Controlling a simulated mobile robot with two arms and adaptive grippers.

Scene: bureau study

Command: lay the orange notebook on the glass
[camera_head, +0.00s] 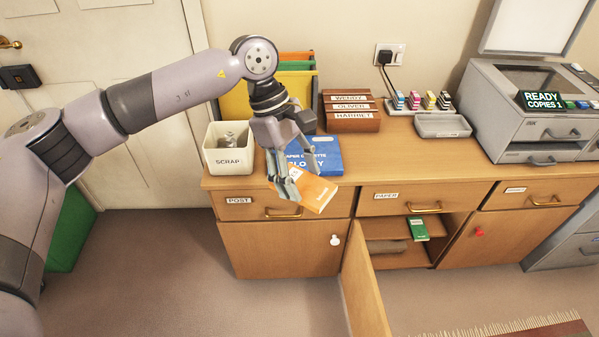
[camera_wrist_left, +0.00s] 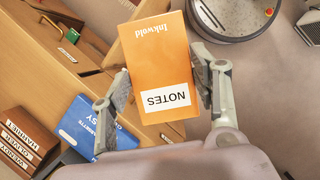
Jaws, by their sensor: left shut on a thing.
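The orange notebook (camera_head: 318,194) is held in my left gripper (camera_head: 295,178), in front of the cabinet's left end near the POST drawer. In the left wrist view the notebook (camera_wrist_left: 158,62) shows its cover, with a white NOTES label and the word Inkwold, between the two fingers (camera_wrist_left: 162,92). The glass (camera_head: 528,77) is a dark panel on top of the grey copier (camera_head: 517,127) at the right. The copier's pale lid (camera_head: 533,24) is raised. The notebook is well left of the glass. My right gripper is not in view.
A blue paper packet (camera_head: 325,150), a white SCRAP bin (camera_head: 229,160), wooden labelled trays (camera_head: 351,122) and a grey stapler-like box (camera_head: 442,126) stand on the cabinet top. A cupboard door (camera_head: 364,285) stands open below, showing a green packet (camera_head: 417,229).

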